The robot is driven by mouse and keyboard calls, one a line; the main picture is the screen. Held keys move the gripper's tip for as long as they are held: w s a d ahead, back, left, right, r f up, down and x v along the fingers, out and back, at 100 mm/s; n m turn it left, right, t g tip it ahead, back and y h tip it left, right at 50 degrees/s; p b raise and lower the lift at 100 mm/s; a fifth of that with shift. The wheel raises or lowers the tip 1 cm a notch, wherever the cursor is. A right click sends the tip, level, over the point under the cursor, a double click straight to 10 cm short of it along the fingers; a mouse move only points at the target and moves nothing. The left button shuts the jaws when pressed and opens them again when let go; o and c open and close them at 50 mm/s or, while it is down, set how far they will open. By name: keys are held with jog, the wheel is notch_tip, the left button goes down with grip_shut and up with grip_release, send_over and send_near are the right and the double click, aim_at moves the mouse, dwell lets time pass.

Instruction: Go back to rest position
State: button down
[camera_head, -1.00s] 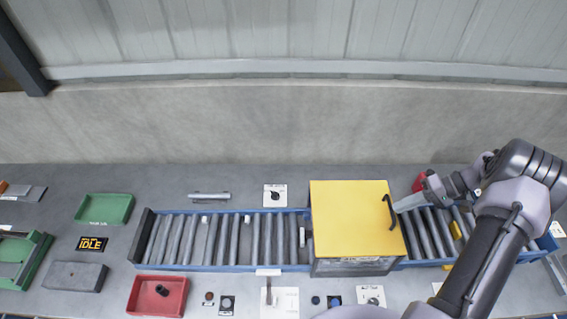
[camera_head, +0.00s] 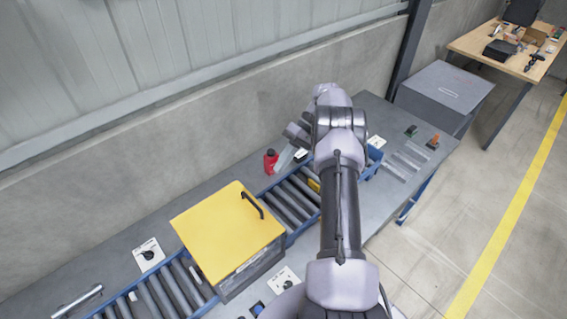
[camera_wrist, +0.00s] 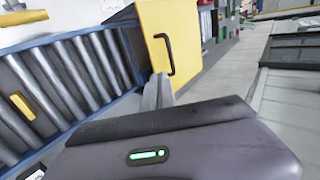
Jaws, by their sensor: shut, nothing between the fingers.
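My gripper (camera_head: 284,158) is above the far right part of the roller conveyor (camera_head: 291,206), next to a red bottle (camera_head: 270,163) in the head view. In the wrist view my gripper (camera_wrist: 158,92) has its fingers together with nothing between them. Beyond them is the yellow box cover (camera_wrist: 181,40) with its dark handle. The cover also shows in the head view (camera_head: 225,228), left of my gripper. My arm hides part of the conveyor and table.
A yellow piece (camera_head: 314,185) lies on the rollers and shows in the wrist view (camera_wrist: 22,107). A grey cabinet (camera_head: 446,92) and a wooden workbench (camera_head: 500,50) stand at the right. Open floor (camera_head: 450,220) lies at the right.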

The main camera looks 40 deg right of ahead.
jog(key=w+a+r+h+b, duration=0.1)
jog(key=a+r+h+b, duration=0.3)
jog(key=a+r+b, duration=0.5)
jog(key=s+a+m+h+b, duration=0.2)
jog(key=s+a+b, duration=0.35)
jog(key=a, duration=0.55)
jog(key=s+a+f+m+t+b, duration=0.1)
jog(key=s+a+f+t+b, duration=0.2)
jog(key=s+a+f+b, duration=0.2)
jog(key=s+a+f+m+t+h+b, duration=0.1)
jog(key=s+a+f+b, duration=0.4)
jog(key=s, duration=0.6)
jog(key=shift+s+a+f+t+b, duration=0.15)
jog(key=shift+s+a+t+b, duration=0.35)
jog(key=shift+a+t, duration=0.35)
jog(key=shift+w+d, duration=0.1)
